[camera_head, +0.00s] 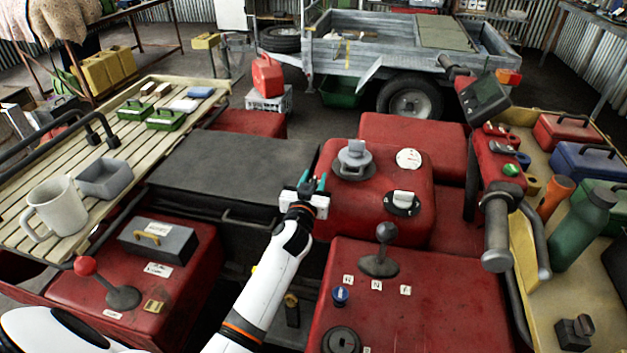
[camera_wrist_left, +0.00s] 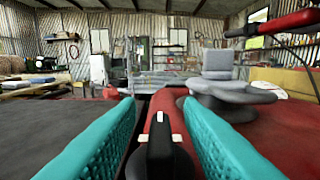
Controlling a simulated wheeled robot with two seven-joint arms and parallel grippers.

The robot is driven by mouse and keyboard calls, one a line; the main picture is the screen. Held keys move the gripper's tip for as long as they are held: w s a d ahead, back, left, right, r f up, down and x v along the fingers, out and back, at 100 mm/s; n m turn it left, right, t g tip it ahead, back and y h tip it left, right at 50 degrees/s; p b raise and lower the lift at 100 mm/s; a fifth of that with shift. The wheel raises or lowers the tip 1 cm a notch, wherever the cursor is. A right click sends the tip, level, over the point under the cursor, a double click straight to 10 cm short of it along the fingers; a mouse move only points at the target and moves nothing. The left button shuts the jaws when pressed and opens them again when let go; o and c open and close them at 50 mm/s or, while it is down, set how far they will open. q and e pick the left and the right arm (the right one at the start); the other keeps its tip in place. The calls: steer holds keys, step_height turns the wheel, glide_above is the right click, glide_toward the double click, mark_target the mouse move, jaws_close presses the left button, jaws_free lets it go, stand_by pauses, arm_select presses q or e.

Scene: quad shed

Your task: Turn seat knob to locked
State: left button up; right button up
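My left gripper (camera_head: 312,181) is open at the right edge of the dark grey seat (camera_head: 230,165), beside the red tank. In the left wrist view its two teal fingers (camera_wrist_left: 159,106) stand apart. A black knob (camera_wrist_left: 160,155) with a white line on its top shows low between them, apparently the seat knob. The white line points away from the wrist camera. White marks sit on the red surface left and right of the knob. Whether the fingers touch it I cannot tell. In the head view the gripper hides this knob. My right gripper is not in view.
The red tank (camera_head: 335,215) carries a grey cap (camera_head: 354,160) and a white-handled dial (camera_head: 402,202). The handlebar (camera_head: 497,230) stands at right. A grey lever (camera_head: 382,250) and a red-topped lever (camera_head: 85,266) rise nearby. The slatted rack (camera_head: 120,165) is at left.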

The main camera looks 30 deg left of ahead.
arm_select(q)
steer(key=shift+c, duration=0.2)
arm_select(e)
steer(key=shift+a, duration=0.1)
arm_select(q)
jaws_close()
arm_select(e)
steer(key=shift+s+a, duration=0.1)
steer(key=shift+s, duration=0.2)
